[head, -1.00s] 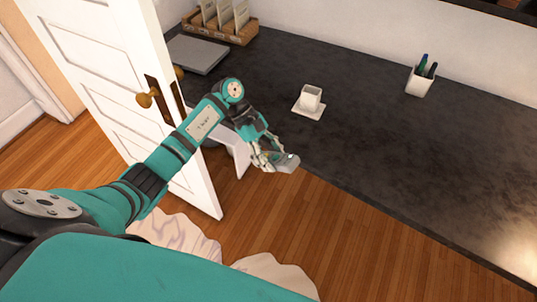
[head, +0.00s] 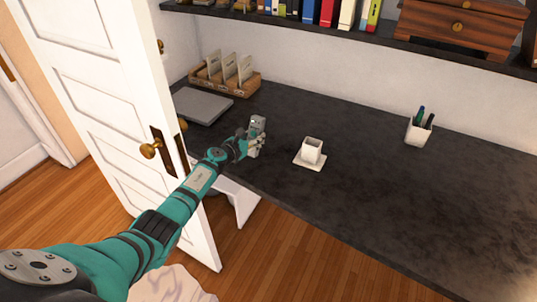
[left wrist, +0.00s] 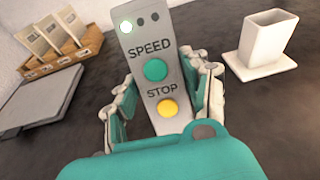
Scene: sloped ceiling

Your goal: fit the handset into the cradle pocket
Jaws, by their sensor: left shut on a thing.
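The grey handset (head: 257,124) is held upright in my left gripper (head: 254,146), above the dark desk. In the left wrist view the handset (left wrist: 160,70) shows a SPEED label over a green button, a STOP label over a yellow button, and a lit lamp at its top. The left fingers (left wrist: 165,98) close on both its sides. The white cradle (head: 312,149), a box-shaped pocket on a flat square base, stands on the desk right of the gripper. In the left wrist view the cradle (left wrist: 268,42) shows its open top. My right gripper is not in view.
A closed grey laptop (head: 203,105) and a wooden file rack (head: 226,82) are at the desk's left. A white pen cup (head: 418,132) stands farther right. A white door (head: 100,90) is beside my left arm. The desk (head: 370,205) is clear around the cradle.

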